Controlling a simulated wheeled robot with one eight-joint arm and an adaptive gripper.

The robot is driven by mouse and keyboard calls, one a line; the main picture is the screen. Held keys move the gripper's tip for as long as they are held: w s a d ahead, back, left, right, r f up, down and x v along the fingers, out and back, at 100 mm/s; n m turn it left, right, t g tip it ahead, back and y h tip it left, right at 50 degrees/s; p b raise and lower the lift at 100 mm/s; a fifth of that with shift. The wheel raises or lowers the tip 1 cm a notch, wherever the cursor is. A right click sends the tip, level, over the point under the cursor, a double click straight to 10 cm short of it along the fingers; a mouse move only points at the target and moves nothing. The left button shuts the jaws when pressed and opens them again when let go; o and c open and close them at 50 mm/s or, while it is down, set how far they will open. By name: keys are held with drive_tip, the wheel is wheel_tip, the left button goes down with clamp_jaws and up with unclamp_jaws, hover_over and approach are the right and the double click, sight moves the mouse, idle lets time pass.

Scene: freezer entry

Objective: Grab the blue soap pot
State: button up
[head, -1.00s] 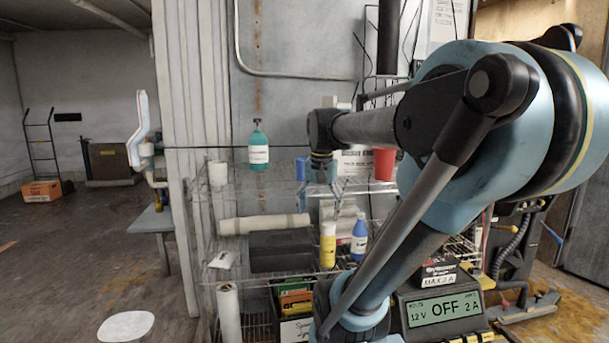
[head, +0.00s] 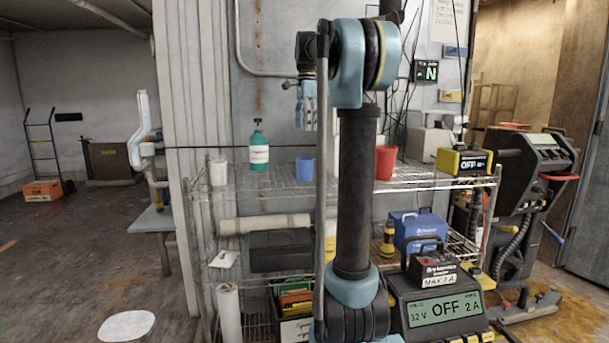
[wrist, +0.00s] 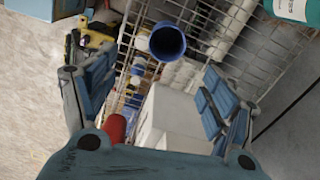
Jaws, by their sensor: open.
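The blue pot (head: 305,169), a small open-topped cup, stands upright on the top wire shelf in the head view. In the wrist view I look down into its dark mouth; the blue pot (wrist: 167,42) lies beyond the fingers, near the top centre. My gripper (head: 307,112) hangs above the pot with its fingers pointing down, clear of it. In the wrist view my gripper (wrist: 155,88) has its two fingers spread wide apart with nothing between them.
A teal bottle (head: 259,150) and a white cup (head: 218,173) stand left of the pot, a red cup (head: 385,163) right. The wire shelf (head: 280,187) is bare around the pot. A yellow-black device (head: 464,162) sits at the shelf's right end.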

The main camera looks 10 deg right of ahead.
drive_tip(key=w, duration=0.1)
approach(305, 167)
drive_tip(key=shift+m, duration=0.3)
drive_tip(key=w+f, duration=0.1)
drive_tip(key=f, duration=0.1)
drive_tip(key=w+f, duration=0.2)
drive_tip(key=f, duration=0.1)
drive_tip(key=shift+w+d+f, duration=0.1)
drive_tip(key=shift+d+f, duration=0.2)
drive_tip(key=shift+d, duration=0.1)
drive_tip(key=shift+a+f, duration=0.2)
drive_tip(key=shift+f, duration=2.5)
drive_tip(key=c, duration=1.2)
